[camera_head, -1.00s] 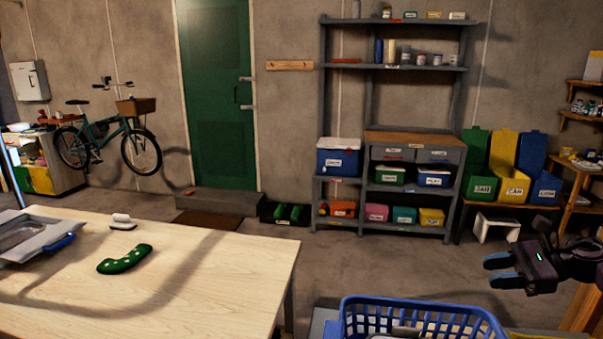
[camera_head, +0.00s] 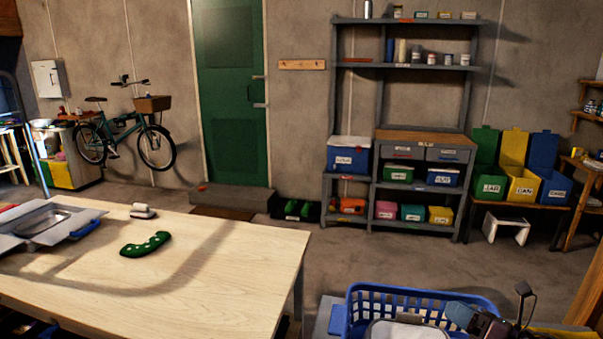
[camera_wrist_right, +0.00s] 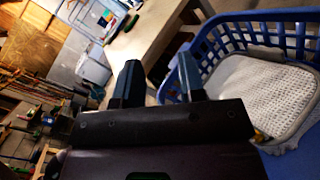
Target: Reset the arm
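My right gripper (camera_head: 458,315) is at the lower right of the head view, low over the right part of the blue laundry basket (camera_head: 352,318). Only part of it shows there, at the bottom edge. In the right wrist view my right gripper (camera_wrist_right: 160,82) has its two dark fingertips apart with nothing held between them. The basket's blue lattice wall (camera_wrist_right: 205,48) shows to the right of the fingers, with a pale textured cloth (camera_wrist_right: 262,98) inside. My left gripper is in neither view.
A pale wooden table (camera_head: 225,275) fills the lower left, bearing a green dotted curved object (camera_head: 146,244), a small white-topped block (camera_head: 142,211) and a metal tray (camera_head: 45,222). A grey shelf unit (camera_head: 422,195) and sorting bins (camera_head: 521,185) stand along the wall. Open floor lies between.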

